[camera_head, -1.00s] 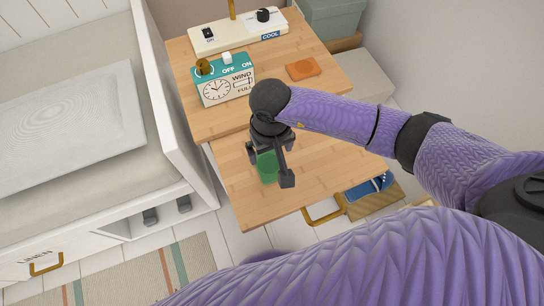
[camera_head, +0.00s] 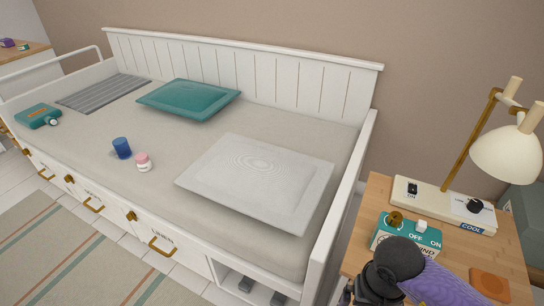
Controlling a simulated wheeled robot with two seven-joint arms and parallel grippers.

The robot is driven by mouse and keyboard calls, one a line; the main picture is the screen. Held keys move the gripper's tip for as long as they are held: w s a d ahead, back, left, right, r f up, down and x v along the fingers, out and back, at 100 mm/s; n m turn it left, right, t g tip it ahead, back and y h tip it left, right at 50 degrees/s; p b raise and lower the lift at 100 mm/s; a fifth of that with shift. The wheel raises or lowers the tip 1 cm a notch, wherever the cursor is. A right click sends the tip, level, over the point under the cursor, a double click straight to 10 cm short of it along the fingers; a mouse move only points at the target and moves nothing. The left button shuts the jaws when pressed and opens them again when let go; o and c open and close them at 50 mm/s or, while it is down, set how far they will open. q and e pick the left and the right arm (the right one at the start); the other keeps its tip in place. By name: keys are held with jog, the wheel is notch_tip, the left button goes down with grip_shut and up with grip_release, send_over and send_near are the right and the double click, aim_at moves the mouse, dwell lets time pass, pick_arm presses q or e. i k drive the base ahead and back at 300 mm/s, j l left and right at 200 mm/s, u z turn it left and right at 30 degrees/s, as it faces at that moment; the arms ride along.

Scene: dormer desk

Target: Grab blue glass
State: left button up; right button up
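A blue glass (camera_head: 122,148) stands upright on the bed mattress, left of the middle of the picture. My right gripper (camera_head: 362,293) is low at the bottom edge, over the wooden desk and far to the right of the blue glass. Its fingers are mostly cut off by the frame, so I cannot see whether it is open or holds anything. My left gripper is not in view.
A small pink-and-white bottle (camera_head: 143,162) stands close to the right of the glass. A white pillow (camera_head: 260,180), a teal pillow (camera_head: 189,98) and a teal case (camera_head: 38,116) lie on the bed (camera_head: 90,160). A lamp (camera_head: 508,153) and a teal clock box (camera_head: 405,233) stand on the desk (camera_head: 366,205).

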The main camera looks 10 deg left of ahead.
aim_at(121, 145)
jog(key=u, duration=1.55)
